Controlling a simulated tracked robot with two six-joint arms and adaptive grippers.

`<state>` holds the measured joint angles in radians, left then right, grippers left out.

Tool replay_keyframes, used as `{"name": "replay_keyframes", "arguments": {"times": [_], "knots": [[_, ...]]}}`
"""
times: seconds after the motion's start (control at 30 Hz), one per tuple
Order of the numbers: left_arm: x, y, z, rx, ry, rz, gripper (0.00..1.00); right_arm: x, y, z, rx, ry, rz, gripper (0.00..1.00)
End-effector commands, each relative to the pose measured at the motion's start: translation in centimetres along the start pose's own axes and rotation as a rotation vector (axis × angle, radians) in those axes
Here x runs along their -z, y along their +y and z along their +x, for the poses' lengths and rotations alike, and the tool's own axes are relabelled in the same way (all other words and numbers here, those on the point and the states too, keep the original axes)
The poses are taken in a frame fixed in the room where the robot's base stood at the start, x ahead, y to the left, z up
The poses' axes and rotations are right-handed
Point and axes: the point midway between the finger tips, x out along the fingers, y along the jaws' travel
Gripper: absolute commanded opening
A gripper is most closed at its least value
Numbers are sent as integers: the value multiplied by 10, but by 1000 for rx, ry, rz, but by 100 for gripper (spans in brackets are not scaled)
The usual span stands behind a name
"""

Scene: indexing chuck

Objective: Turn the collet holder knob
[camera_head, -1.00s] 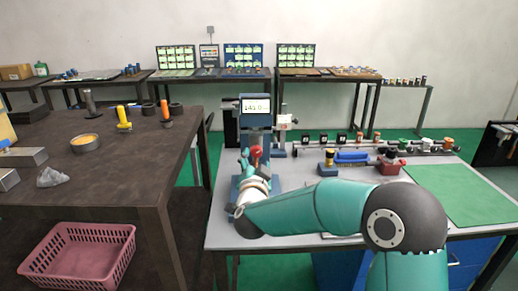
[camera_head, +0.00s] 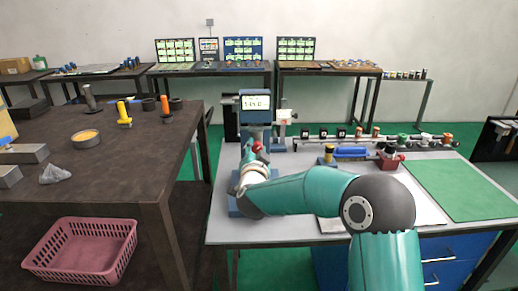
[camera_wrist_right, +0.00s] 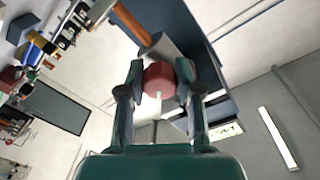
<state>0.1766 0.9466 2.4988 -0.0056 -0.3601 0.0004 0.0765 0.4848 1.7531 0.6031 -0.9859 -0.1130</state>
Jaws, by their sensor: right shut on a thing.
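The red collet holder knob (camera_wrist_right: 158,80) is between the two fingers of my right gripper (camera_wrist_right: 160,76) in the wrist view, and the fingers are shut on it from both sides. In the head view a little of the red knob (camera_head: 257,147) shows beside my right gripper (camera_head: 250,156). It sits in front of the blue indexing device with a lit display (camera_head: 256,102). The digits on the display are too small to read surely. My wrist hides much of the lower device. My left gripper is not in view.
The grey workbench (camera_head: 300,232) holds a blue-handled tool (camera_head: 352,154), a red block (camera_head: 390,161), a rack with several holders (camera_head: 370,142) and a green mat (camera_head: 455,190). A dark table (camera_head: 100,175) stands at left, with a pink basket (camera_head: 80,250) below it.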

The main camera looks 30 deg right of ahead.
Motion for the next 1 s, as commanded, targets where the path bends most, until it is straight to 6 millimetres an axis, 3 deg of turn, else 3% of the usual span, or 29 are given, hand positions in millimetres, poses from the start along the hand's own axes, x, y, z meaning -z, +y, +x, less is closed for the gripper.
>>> {"name": "replay_keyframes", "arguments": {"times": [0.23, 0.53, 0.83, 0.87, 1.0], "knots": [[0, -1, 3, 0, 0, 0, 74, -2, 2, 0, -2, 0, -46, 0], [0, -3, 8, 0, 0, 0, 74, -2, 2, 0, 6, 9, -305, 0], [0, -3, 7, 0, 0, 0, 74, -2, 2, 0, 6, 9, -326, 0], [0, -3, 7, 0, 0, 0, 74, -2, 2, 0, 6, 9, -326, 35], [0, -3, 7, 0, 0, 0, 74, -2, 2, 0, 7, 10, -325, 58]]}}
